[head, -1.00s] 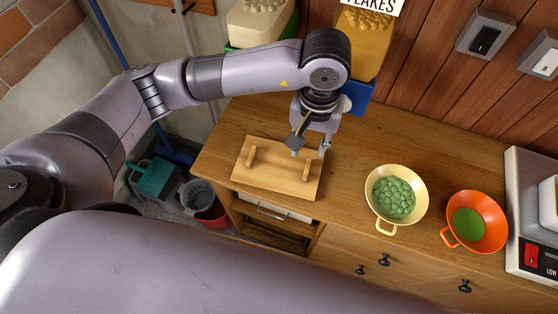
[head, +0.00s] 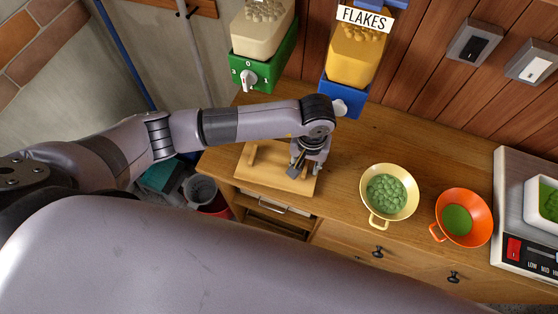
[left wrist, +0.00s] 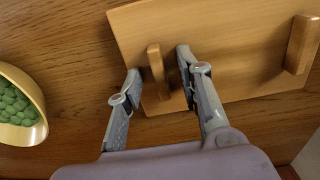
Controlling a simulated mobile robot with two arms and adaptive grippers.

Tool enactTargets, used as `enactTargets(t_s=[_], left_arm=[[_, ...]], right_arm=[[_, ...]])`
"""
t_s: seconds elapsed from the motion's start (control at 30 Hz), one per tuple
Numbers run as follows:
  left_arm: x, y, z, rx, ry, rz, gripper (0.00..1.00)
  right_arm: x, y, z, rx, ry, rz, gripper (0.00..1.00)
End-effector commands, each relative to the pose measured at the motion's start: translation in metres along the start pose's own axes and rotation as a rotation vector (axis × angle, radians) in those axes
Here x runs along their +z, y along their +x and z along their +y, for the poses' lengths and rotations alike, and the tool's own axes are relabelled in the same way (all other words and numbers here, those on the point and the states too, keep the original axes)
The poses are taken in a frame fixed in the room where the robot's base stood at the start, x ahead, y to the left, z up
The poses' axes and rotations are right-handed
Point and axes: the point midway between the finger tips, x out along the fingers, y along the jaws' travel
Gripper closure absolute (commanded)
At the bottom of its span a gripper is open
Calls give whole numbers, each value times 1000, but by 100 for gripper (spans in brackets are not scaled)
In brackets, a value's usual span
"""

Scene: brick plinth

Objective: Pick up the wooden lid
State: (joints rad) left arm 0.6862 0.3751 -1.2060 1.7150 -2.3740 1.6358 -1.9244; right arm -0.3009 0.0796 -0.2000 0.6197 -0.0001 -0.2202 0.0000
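The wooden lid (head: 268,181) is a flat rectangular board with two upright bar handles. It lies on the left end of the wooden counter. My left gripper (head: 300,172) points down over the lid's right part in the head view and hides the handle there. In the left wrist view the left gripper (left wrist: 160,68) has its fingers apart, one on each side of a lid handle (left wrist: 158,72). A gap shows between the handle and each finger. The other handle (left wrist: 302,44) is free at the right. My right gripper is not in view.
A yellow colander with green contents (head: 389,194) and an orange one (head: 463,217) stand to the right. A scale (head: 514,225) is further right. Green (head: 265,58) and blue (head: 344,95) dispensers stand behind. Counter between lid and yellow colander is clear.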

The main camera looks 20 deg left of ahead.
Motion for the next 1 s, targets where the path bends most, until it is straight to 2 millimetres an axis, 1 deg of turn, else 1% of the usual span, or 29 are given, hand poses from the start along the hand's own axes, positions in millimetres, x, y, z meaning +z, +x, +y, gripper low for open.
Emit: enactTargets(t_s=[0.1,0.6,1.0], left_arm=[[0,0,0,0,0,0,67],[0,0,0,0,-1,0,100],[-1,-1,0,0,-1,1,100]], right_arm=[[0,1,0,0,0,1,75],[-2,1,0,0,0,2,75],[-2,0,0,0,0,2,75]])
